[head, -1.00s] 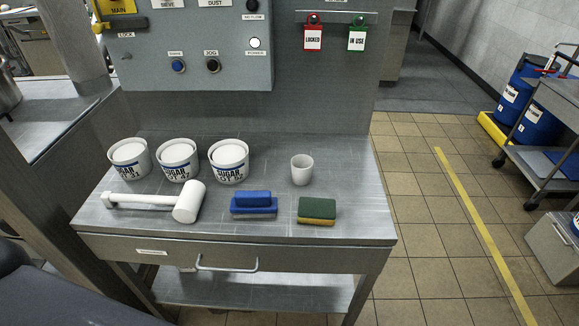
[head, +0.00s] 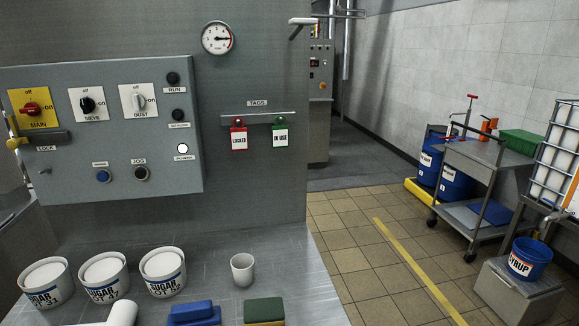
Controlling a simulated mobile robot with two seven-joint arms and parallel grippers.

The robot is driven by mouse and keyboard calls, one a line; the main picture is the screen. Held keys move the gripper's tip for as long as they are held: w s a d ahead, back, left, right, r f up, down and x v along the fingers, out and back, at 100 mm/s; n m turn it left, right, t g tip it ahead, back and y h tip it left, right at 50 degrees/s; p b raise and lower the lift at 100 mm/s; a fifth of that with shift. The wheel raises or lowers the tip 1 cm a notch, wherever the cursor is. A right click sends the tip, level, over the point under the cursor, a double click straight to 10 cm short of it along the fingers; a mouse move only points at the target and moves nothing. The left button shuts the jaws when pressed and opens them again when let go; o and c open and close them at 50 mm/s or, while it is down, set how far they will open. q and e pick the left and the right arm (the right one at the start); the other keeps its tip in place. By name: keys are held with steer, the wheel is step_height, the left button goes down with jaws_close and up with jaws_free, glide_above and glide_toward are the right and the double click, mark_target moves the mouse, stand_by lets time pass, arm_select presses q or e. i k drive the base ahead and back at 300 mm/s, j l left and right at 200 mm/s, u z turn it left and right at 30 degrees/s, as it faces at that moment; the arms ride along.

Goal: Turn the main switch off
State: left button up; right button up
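The main switch (head: 31,108) is a red knob on a yellow plate marked MAIN, at the left end of the grey control panel (head: 75,205) in the head view. Its plate reads "off" at the top and "on" at the right. The knob looks sideways, toward "on", but it is small. A yellow and dark lock bar (head: 45,139) labelled LOCK sits just below the plate. A round lamp (head: 183,148) on the panel is lit white. Neither of my grippers is in view.
The sieve switch (head: 87,104) and dust switch (head: 139,101) are beside the main switch. Red (head: 238,135) and green tags (head: 280,134) hang right of the panel. Several sugar tubs (head: 163,272), a cup (head: 242,269) and sponges stand on the steel table below. Tiled floor at right is partly clear.

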mark_target(31, 109)
steer(key=u, duration=1.45)
